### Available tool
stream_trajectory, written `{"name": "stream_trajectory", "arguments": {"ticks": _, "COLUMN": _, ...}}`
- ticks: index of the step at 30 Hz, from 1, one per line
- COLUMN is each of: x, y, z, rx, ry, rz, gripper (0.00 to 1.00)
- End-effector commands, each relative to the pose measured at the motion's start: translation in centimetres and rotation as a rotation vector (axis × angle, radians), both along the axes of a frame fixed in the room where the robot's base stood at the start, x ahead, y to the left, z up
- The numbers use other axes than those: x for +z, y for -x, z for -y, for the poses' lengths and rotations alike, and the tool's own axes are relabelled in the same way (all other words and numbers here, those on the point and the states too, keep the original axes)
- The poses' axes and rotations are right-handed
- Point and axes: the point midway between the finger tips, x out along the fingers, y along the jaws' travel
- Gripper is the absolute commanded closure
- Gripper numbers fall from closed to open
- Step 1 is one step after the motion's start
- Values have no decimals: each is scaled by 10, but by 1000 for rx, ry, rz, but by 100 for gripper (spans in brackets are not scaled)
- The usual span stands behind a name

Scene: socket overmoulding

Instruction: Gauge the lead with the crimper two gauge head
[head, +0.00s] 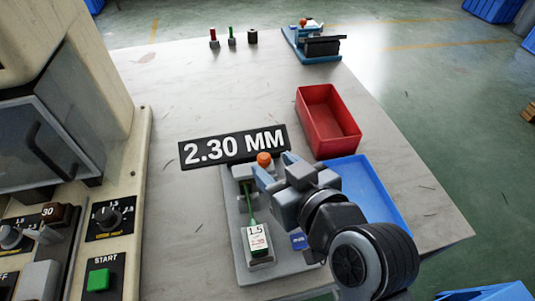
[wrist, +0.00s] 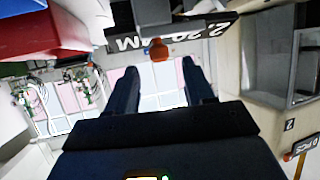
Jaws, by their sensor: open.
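A gauge stand with a grey base (head: 232,240) sits on the bench and carries a black display (head: 235,148) reading 2.30 MM. An orange knob (head: 264,159) tops the stand just below the display. A green lead (head: 249,203) lies along the stand, reaching a block with a white label (head: 257,240) marked 1.5. My gripper (head: 275,169) is open, its blue fingers right beside the orange knob. In the wrist view, the orange knob (wrist: 158,50) shows just beyond the gap between my open fingers (wrist: 160,68); contact cannot be told. My arm hides the stand's right side.
A red bin (head: 328,120) and a blue tray (head: 372,190) stand to the right. A machine with a green START button (head: 99,280) fills the left. A second blue device (head: 312,45) and small coloured pieces (head: 232,36) stand far back. The middle bench is clear.

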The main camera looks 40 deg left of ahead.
Motion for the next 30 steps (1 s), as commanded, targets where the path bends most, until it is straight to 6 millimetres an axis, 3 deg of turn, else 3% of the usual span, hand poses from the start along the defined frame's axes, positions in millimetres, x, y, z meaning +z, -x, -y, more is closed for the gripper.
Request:
{"name": "stream_trajectory", "arguments": {"ticks": 9, "x": -16, "y": -18, "z": -38, "rx": -1, "ry": -2, "rz": 1, "gripper": 48}}
{"name": "stream_trajectory", "arguments": {"ticks": 21, "x": -21, "y": -22, "z": -46, "rx": -3, "ry": -2, "rz": 1, "gripper": 48}}
{"name": "stream_trajectory", "arguments": {"ticks": 30, "x": -21, "y": -22, "z": -45, "rx": -3, "ry": -2, "rz": 1, "gripper": 74}}
